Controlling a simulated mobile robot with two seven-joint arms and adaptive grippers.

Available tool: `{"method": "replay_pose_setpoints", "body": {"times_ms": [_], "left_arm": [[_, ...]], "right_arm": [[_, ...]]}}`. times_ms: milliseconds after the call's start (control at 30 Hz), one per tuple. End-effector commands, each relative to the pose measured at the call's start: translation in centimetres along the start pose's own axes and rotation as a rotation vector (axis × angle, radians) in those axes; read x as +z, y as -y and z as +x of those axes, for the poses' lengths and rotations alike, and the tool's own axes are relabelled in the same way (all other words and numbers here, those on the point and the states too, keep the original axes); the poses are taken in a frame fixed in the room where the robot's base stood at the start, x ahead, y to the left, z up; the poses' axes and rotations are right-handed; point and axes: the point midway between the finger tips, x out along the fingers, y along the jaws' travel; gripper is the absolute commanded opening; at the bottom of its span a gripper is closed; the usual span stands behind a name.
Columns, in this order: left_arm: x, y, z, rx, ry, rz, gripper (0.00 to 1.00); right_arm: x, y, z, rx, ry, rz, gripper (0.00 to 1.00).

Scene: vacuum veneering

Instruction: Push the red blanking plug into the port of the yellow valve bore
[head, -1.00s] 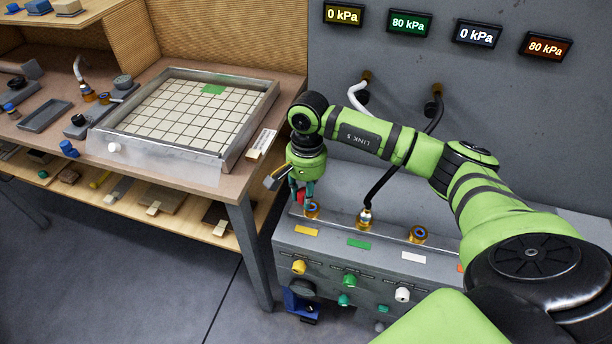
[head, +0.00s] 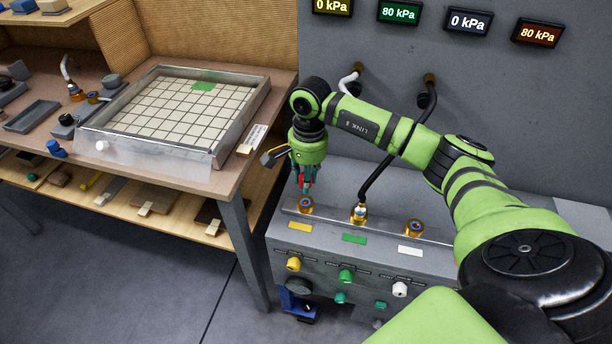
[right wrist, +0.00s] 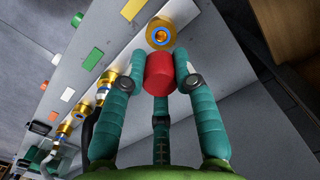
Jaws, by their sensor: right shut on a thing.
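The red blanking plug (right wrist: 159,73) is held between the teal fingertips of my right gripper (head: 306,184). In the right wrist view the gripper (right wrist: 160,78) is shut on it from the sides. The yellow valve bore (head: 305,206) is a brass fitting with a blue ring, behind the yellow label (head: 299,227) on the grey bench. In the head view the plug is just above this bore, outside it. In the right wrist view the port (right wrist: 160,34) is open, just beyond the plug; the exact gap is hard to tell. My left gripper is not in view.
A black hose ends in the brass fitting (head: 359,213) behind the green label. Another open brass bore (head: 414,228) stands behind the white label. Coloured knobs line the bench front. A gridded vacuum table (head: 165,155) stands at left. Pressure displays hang on the wall.

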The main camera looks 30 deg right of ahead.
Motion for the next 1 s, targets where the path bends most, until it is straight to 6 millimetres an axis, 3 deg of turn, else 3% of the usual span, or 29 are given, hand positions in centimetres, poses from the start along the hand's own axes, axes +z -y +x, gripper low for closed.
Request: {"method": "replay_pose_setpoints", "body": {"times_ms": [100, 367, 1000], "left_arm": [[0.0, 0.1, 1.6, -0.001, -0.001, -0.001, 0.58], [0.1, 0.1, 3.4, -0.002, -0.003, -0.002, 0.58], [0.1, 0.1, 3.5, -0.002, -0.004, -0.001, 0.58]], "right_arm": [[-0.1, 0.0, 1.7, 0.000, 0.000, 0.001, 0.03], [-0.2, 0.0, 3.7, -0.001, 0.000, 0.000, 0.03], [-0.2, -0.1, 3.9, -0.001, 0.000, 0.000, 0.03]]}}
